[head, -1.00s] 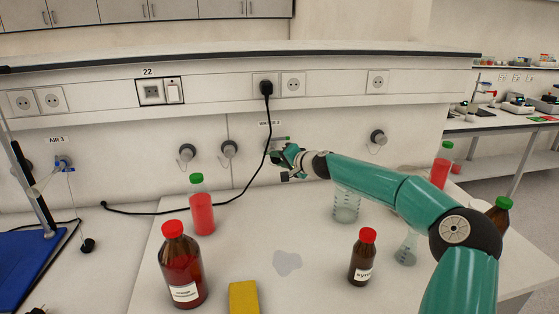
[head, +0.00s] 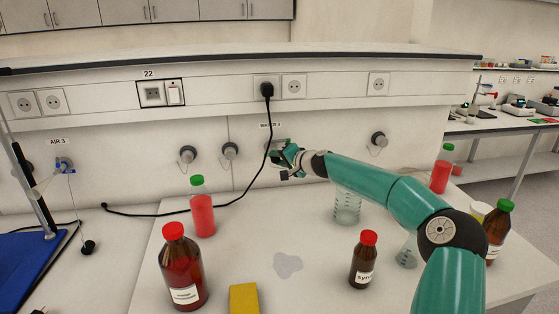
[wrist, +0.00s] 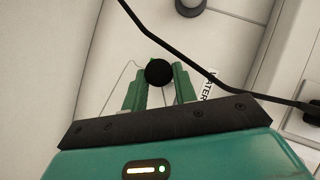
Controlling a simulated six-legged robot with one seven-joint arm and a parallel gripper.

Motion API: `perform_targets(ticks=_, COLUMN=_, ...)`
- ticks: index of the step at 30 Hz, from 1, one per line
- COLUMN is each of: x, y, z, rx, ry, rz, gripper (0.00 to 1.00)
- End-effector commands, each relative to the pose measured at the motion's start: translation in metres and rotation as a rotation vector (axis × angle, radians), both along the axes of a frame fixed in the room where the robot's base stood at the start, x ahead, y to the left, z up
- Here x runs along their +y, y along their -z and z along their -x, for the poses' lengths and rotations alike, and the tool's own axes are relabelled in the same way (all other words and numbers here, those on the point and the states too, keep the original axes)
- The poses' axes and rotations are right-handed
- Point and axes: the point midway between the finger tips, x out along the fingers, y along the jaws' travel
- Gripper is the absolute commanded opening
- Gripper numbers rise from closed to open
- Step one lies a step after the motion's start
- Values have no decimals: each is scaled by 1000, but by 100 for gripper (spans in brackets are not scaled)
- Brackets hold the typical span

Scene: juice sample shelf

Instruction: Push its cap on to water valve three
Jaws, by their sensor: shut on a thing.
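My gripper (head: 280,160) is at the back wall, just below the partly covered WATER label (head: 270,125). In the wrist view its green fingers (wrist: 159,86) are closed on a round black cap (wrist: 159,72), with thin cord loops beside it. The WATER label (wrist: 208,86) shows just right of the fingers. The water valve is largely hidden behind my gripper and the cap. I cannot tell whether the cap touches the valve or sits on it.
A black power cable (head: 255,180) hangs just left of my gripper and crosses the wrist view. Grey wall fittings (head: 229,150) are on both sides. A beaker (head: 347,208), a red-capped syrup bottle (head: 364,260) and other bottles stand on the bench below my arm.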

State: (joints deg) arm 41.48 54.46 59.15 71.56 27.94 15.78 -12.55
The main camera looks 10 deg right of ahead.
Motion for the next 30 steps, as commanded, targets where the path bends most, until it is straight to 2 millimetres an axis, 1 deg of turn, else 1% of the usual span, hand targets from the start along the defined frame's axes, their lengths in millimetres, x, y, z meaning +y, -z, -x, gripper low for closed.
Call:
perform_targets(ticks=7, x=0, y=0, z=-4, rx=0, ry=-1, rz=1, gripper=0)
perform_targets(ticks=22, x=1, y=1, z=-5, rx=0, ry=-1, rz=1, gripper=0)
perform_targets(ticks=30, x=1, y=0, z=-10, rx=0, ry=-1, rz=1, gripper=0)
